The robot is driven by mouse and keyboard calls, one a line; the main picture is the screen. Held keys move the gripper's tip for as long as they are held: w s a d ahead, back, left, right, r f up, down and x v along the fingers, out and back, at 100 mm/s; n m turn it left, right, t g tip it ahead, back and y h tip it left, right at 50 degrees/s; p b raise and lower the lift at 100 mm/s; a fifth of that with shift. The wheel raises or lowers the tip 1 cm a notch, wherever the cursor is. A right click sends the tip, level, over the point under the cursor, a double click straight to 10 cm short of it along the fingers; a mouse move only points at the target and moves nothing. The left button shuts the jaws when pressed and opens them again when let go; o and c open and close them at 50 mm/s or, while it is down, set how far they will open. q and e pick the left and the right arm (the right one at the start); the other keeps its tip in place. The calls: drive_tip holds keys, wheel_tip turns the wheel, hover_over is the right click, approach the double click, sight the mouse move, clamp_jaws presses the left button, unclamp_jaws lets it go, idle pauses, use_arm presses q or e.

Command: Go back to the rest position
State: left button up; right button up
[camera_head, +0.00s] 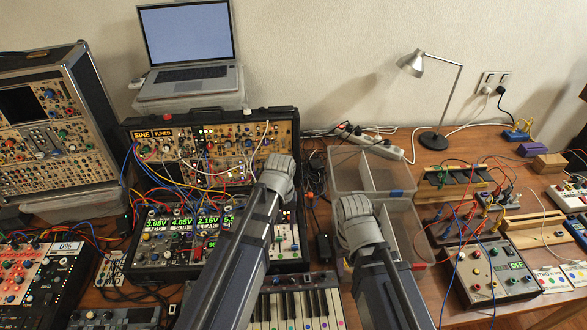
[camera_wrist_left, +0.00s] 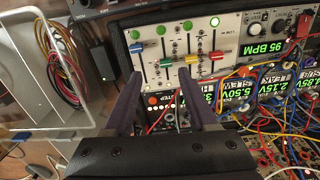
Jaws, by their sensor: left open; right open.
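My left arm reaches over the central synth case (camera_head: 279,115), and its wrist end hides the fingers of my left gripper (camera_head: 279,174) in the head view. In the left wrist view, my left gripper (camera_wrist_left: 160,82) has its two dark fingers apart with nothing between them. Beyond the fingertips is a panel with coloured sliders (camera_wrist_left: 180,60); I cannot tell whether they touch it. My right gripper (camera_head: 355,210) is in front of the clear divided bin (camera_head: 405,225); its fingers are hidden in the head view.
A laptop (camera_head: 187,45) stands behind the case. A keyboard (camera_head: 290,308) lies in front, partly behind my arms. A desk lamp (camera_head: 428,65) and patch boards with loose cables are at right. Cables (camera_wrist_left: 58,60) lie in a bin at left in the wrist view.

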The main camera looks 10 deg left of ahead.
use_arm(q)
drive_tip(key=s+d+m+y, duration=0.1)
drive_tip(key=s+d+m, duration=0.5)
drive_tip(key=s+d, duration=0.2)
drive_tip(key=shift+s+d, duration=0.2)
drive_tip(key=shift+s, duration=1)
drive_tip(key=shift+r, duration=0.1)
